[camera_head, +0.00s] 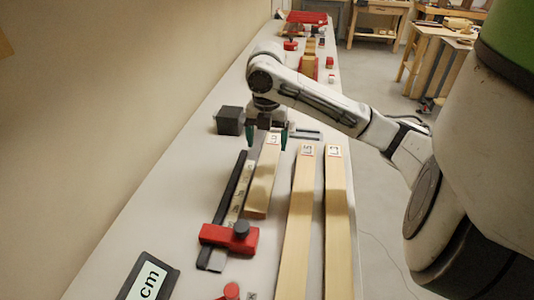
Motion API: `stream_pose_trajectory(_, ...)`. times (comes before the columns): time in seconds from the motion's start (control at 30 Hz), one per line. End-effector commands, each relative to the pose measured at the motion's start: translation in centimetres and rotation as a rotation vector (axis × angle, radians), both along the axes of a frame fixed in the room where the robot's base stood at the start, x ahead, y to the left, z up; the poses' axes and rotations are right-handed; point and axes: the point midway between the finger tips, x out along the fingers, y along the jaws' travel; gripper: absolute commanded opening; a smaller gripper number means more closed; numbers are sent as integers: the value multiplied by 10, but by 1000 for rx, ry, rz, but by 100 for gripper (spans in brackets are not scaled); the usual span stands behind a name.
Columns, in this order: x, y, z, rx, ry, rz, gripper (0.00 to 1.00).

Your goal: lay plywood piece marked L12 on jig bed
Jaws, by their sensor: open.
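Three pale wooden pieces lie lengthwise on the bench, each with a white label at its far end. The short left piece (262,185) lies right beside a jig-like bed (236,190) with dark rails, a scale strip and a red stop (229,238). The middle piece (298,220) and the right piece (337,220) are longer. The labels are too small to read surely, so I cannot tell which is L12. My gripper (268,138) is open over the short piece's far end, its green fingers on either side of the label. Contact cannot be told.
A dark block (229,120) stands left of my gripper. A tilted display reading "cm" (149,280) is at the near left, with a red part (231,291) beside it. Wooden blocks and red items (308,68) stand farther along the bench. A wall borders the left side.

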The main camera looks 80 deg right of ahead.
Motion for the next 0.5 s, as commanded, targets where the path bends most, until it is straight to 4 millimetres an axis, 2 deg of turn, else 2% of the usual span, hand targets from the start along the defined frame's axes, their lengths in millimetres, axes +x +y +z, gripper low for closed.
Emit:
stream_pose_trajectory(0.1, 0, -1, 22, -5, 1, 2, 84)
stream_pose_trajectory(0.2, 0, -1, 34, -3, 0, 0, 84)
stream_pose_trajectory(0.5, 0, 0, 44, 0, 0, 1, 84)
